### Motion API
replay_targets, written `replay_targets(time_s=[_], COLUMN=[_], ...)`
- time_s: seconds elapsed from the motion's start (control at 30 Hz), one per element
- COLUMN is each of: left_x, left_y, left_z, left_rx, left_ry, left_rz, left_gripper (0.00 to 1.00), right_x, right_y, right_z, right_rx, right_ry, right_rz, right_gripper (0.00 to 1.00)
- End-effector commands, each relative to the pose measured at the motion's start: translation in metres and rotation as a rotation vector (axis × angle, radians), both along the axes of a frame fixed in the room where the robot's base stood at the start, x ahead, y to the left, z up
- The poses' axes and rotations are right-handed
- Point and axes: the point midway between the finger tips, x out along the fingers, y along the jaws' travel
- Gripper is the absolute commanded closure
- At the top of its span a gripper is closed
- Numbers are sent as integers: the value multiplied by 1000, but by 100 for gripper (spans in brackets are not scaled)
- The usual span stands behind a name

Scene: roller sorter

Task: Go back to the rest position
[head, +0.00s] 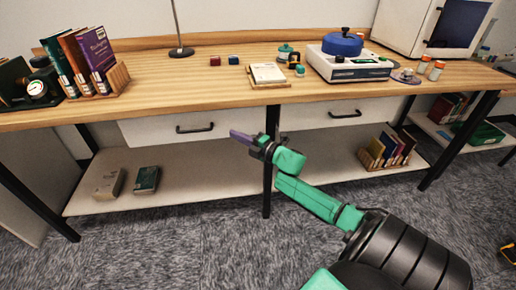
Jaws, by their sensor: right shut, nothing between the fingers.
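My right gripper (240,136) is in the middle of the head view, on a green and black arm that comes in from the lower right. Its purple fingers are shut with nothing between them. They point left, in front of the workbench (190,79) and below its top edge, and look clear of it. My left gripper is not in view.
White drawers (165,126) hang under the bench top, above a low shelf (205,178). A book rack (115,77) stands on the left, and a device with a blue pot (342,44) on the right. Grey carpet (150,255) in front is open.

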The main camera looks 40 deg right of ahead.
Motion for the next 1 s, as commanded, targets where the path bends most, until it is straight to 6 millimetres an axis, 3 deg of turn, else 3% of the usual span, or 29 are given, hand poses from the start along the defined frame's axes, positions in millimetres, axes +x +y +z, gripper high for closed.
replay_targets(time_s=[0.4,0.77,0.87,0.97,1.0], left_x=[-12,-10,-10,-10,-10], left_y=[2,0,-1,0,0], left_z=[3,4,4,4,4], left_rx=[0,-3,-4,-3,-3], left_ry=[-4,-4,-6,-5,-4], left_rz=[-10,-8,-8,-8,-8], left_gripper=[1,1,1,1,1], right_x=[-75,-83,-87,-104,-115], right_y=[-16,-20,-32,-51,-57], right_z=[-1,-5,-38,-110,-146], right_rx=[0,8,75,219,290], right_ry=[4,11,81,231,306], right_rz=[2,-6,-63,-188,-250], right_gripper=[100,100,100,100,100])
